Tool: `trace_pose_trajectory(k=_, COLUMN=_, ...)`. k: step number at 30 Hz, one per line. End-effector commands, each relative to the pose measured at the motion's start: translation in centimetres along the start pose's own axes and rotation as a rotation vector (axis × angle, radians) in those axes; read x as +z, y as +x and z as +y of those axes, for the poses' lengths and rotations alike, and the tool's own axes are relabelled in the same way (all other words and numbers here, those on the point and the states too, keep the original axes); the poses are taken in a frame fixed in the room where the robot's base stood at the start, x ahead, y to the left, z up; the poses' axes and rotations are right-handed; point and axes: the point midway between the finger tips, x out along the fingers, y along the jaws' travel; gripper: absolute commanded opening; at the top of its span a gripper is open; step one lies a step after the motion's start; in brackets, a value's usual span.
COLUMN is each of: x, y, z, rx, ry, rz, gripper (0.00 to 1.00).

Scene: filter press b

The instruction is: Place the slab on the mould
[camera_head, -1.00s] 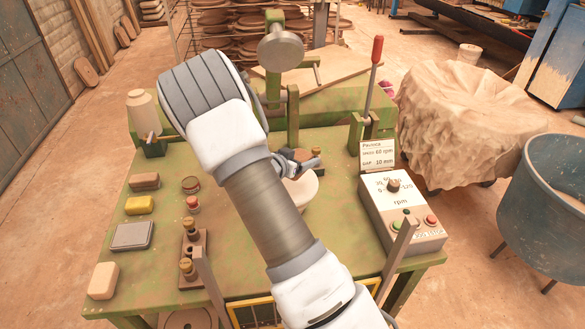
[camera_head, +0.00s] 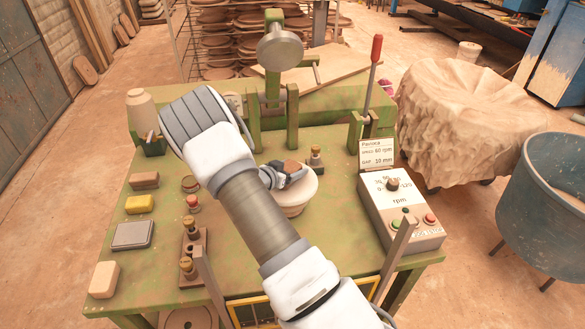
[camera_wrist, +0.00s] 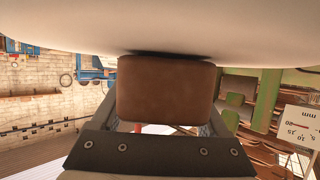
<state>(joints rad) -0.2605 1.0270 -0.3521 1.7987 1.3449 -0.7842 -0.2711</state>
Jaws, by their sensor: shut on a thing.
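My gripper (camera_head: 286,177) is shut on a brown slab (camera_wrist: 168,90), which fills the space between the fingers in the wrist view. In the head view the slab (camera_head: 291,167) shows as a small brown patch at the gripper's end. The mould (camera_head: 293,208) is a white round bowl-like form on the green table, partly hidden by my arm. My gripper and the slab are over the mould's top. In the wrist view, the mould's pale surface (camera_wrist: 160,35) lies close against the slab, with a dark shadow between them. I cannot tell whether they touch.
The press head (camera_head: 280,50) and green uprights stand behind the mould. A brass-topped post (camera_head: 315,158) is close behind it. A control box (camera_head: 402,215) and red-handled lever (camera_head: 372,75) are at right. Blocks and a yellow sponge (camera_head: 139,205) lie at left.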

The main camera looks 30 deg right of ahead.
Motion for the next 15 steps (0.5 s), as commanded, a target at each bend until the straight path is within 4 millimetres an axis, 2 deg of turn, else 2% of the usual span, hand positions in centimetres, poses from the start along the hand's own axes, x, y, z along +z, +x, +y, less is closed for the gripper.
trace_pose_trajectory(k=2, x=0.24, y=0.15, z=0.0, rx=0.0, ry=0.001, rz=0.002, gripper=0.0)
trace_pose_trajectory(k=3, x=0.37, y=0.15, z=0.02, rx=0.0, ry=0.0, rz=0.0, gripper=0.79)
trace_pose_trajectory(k=6, x=0.27, y=0.11, z=0.02, rx=0.0, ry=0.0, rz=0.0, gripper=0.97)
trace_pose_trajectory(k=7, x=0.27, y=0.11, z=0.02, rx=0.0, ry=0.0, rz=0.0, gripper=1.0)
trace_pose_trajectory(k=15, x=0.05, y=0.02, z=0.01, rx=0.0, ry=0.0, rz=0.0, gripper=1.0)
